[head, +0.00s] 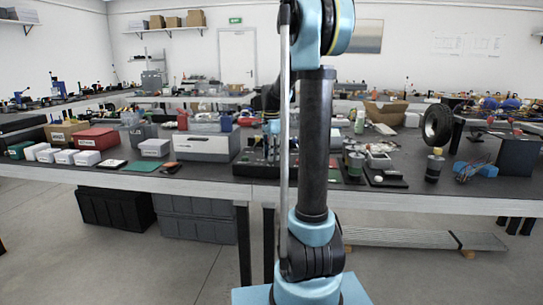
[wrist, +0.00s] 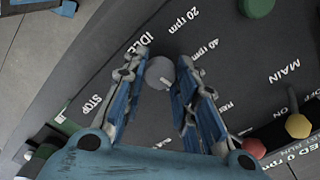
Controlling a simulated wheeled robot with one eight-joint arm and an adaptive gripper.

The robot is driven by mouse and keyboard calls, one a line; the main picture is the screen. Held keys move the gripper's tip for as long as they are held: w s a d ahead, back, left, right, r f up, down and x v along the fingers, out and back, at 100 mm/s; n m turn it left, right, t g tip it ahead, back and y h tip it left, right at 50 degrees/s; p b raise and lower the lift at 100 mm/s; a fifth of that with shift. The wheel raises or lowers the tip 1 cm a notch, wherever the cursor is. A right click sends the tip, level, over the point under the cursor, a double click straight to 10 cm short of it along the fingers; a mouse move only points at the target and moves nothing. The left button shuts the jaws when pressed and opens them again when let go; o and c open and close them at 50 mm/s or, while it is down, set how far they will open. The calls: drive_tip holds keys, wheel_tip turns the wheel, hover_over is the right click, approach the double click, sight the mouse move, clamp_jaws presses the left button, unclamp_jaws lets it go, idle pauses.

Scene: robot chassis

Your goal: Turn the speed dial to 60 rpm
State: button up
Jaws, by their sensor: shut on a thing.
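The speed dial (wrist: 161,71) is a round grey knob in the wrist view, with a small white mark at its lower right edge. White labels IDLE, 20 rpm and 40 rpm stand around it on the dark panel (wrist: 235,40). No 60 rpm label can be read; the right finger covers that side. My gripper (wrist: 165,66) has its blue-and-grey fingers on either side of the dial and is shut on it.
The panel also carries a MAIN switch (wrist: 292,100), a yellow knob (wrist: 297,126), a red knob (wrist: 254,148) and a green knob (wrist: 257,7). A partly cut-off display (wrist: 283,160) reads 0 rpm. A grey toolbox (head: 203,147) stands left of the panel on the bench.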

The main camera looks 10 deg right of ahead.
drive_tip(key=shift+w+m, duration=0.1)
drive_tip(key=shift+m, duration=0.8)
drive_tip(key=o, duration=1.1)
wheel_tip(320, 180, up, 12)
drive_tip(key=shift+f, duration=0.1)
